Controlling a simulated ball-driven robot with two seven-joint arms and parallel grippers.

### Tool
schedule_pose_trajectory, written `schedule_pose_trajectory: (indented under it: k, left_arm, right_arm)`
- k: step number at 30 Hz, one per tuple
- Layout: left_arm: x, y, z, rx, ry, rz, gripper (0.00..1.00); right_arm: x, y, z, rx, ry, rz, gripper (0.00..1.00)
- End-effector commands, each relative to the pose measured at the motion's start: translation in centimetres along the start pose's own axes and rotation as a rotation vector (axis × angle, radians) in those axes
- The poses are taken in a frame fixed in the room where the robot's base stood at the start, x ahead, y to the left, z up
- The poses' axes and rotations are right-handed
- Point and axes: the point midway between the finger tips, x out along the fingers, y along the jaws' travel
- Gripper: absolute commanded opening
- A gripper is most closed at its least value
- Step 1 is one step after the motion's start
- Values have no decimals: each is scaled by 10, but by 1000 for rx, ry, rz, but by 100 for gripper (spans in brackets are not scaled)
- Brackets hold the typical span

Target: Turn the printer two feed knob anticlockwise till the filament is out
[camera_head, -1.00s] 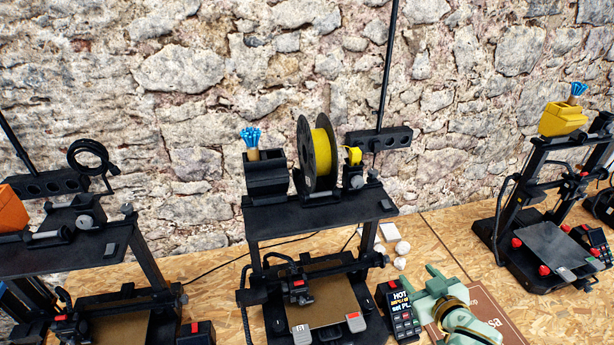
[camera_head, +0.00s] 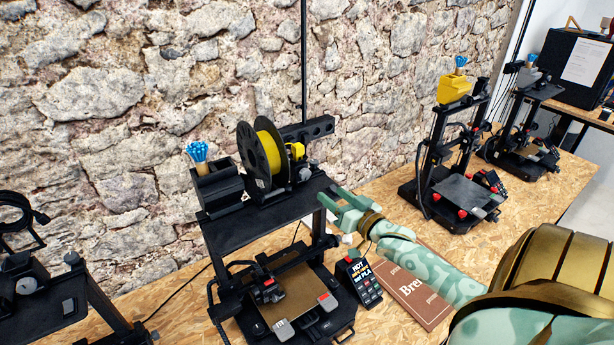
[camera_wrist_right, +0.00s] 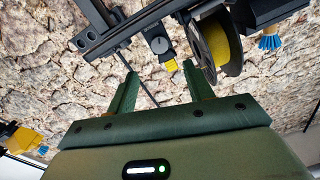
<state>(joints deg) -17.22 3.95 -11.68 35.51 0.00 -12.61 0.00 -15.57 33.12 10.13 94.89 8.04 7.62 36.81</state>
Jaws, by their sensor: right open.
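The printer (camera_head: 262,225) in the middle of the head view carries a black spool of yellow filament (camera_head: 268,145) on its top shelf. My right gripper (camera_head: 337,203) is open and empty, right of the printer's top shelf. In the wrist view its fingers (camera_wrist_right: 160,82) are apart, short of the knob. My left gripper is not in view.
The printer's keypad with a lit screen (camera_head: 358,279) stands at its right foot. A brown board (camera_head: 412,290) lies beneath my right forearm. More printers stand left and right (camera_head: 468,190). The stone wall (camera_head: 370,80) is close behind.

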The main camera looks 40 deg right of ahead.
Motion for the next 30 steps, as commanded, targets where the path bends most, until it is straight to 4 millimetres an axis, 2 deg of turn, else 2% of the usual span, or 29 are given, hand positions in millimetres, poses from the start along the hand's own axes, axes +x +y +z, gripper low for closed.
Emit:
schedule_pose_trajectory:
  k: [1, 6, 12, 18, 26, 27, 30]
  left_arm:
    - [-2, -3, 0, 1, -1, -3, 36]
    - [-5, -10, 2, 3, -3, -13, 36]
    - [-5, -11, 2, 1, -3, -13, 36]
    - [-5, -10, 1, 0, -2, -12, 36]
    - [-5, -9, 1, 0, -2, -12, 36]
    - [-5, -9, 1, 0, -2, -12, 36]
    - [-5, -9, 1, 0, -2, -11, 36]
  right_arm:
    - [15, 0, -3, -1, 4, 0, 52]
    - [58, 0, -3, -2, 2, 1, 52]
    - [94, 0, 0, -2, 0, 1, 52]
    - [109, 0, 0, -4, -1, 1, 52]
    - [110, 0, 0, -3, -1, 0, 52]
    - [110, 0, 0, -3, -1, 0, 46]
    - [110, 0, 0, -3, -1, 0, 18]
